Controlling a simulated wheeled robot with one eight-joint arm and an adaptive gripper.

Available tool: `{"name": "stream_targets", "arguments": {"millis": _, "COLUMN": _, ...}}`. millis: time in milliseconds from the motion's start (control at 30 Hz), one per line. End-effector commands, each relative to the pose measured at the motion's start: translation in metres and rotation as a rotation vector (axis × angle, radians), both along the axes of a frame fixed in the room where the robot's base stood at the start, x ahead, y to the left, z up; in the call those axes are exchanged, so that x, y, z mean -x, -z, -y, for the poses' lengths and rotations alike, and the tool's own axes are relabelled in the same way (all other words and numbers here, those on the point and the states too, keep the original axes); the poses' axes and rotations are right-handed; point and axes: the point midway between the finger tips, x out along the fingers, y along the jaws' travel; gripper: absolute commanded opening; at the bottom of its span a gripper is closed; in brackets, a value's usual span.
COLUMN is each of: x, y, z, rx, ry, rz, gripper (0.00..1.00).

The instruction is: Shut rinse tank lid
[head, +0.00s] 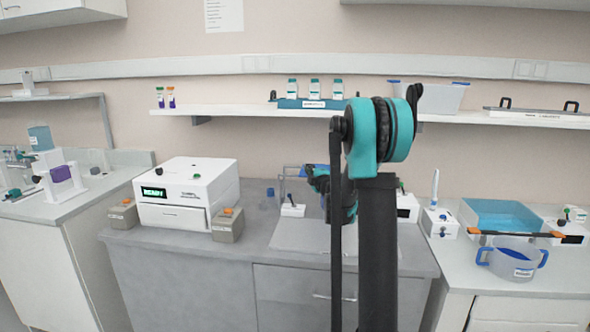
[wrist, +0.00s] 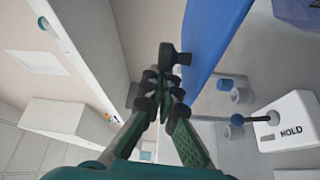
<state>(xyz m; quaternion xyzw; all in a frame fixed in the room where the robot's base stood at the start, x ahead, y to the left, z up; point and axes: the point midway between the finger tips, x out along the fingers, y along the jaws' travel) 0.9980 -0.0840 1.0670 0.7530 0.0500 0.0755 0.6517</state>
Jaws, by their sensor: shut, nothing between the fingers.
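My gripper (wrist: 166,84) is shut and empty, its fingertips together in the middle of the wrist view. Just beyond the fingertips is a dark knob or handle (wrist: 176,57) at the edge of a raised blue panel (wrist: 213,38), which looks like the lid. I cannot tell whether the fingers touch it. In the head view my gripper (head: 316,178) is over the middle bench, beside a blue-edged frame (head: 290,170), partly hidden by my arm. No label reading rinse tank is legible, and the tank body is largely hidden behind my arm.
A white box marked HOLD (wrist: 290,122) with a lever stands near the panel. A white machine reading READY (head: 187,190) is left on the bench. A blue basin (head: 500,214) and a blue-handled pot (head: 512,258) are on the right bench. A wall shelf (head: 230,110) runs above.

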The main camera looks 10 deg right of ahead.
Motion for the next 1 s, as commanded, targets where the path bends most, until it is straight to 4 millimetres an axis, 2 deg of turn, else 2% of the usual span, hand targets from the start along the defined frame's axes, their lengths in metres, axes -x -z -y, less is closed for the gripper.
{"name": "stream_targets", "arguments": {"millis": 33, "x": 0.004, "y": 0.000, "z": 0.015, "rx": -0.001, "ry": 0.005, "rz": 0.000, "gripper": 0.00}}
{"name": "stream_targets", "arguments": {"millis": 200, "x": 0.016, "y": 0.000, "z": 0.048, "rx": 0.000, "ry": 0.003, "rz": 0.000, "gripper": 0.00}}
{"name": "stream_targets", "arguments": {"millis": 400, "x": 0.023, "y": 0.000, "z": 0.072, "rx": -0.001, "ry": 0.002, "rz": 0.001, "gripper": 0.00}}
{"name": "stream_targets", "arguments": {"millis": 600, "x": 0.026, "y": 0.000, "z": 0.079, "rx": 0.000, "ry": 0.001, "rz": 0.000, "gripper": 0.00}}
{"name": "stream_targets", "arguments": {"millis": 1000, "x": 0.025, "y": 0.000, "z": 0.079, "rx": 0.000, "ry": 0.006, "rz": 0.000, "gripper": 0.00}}
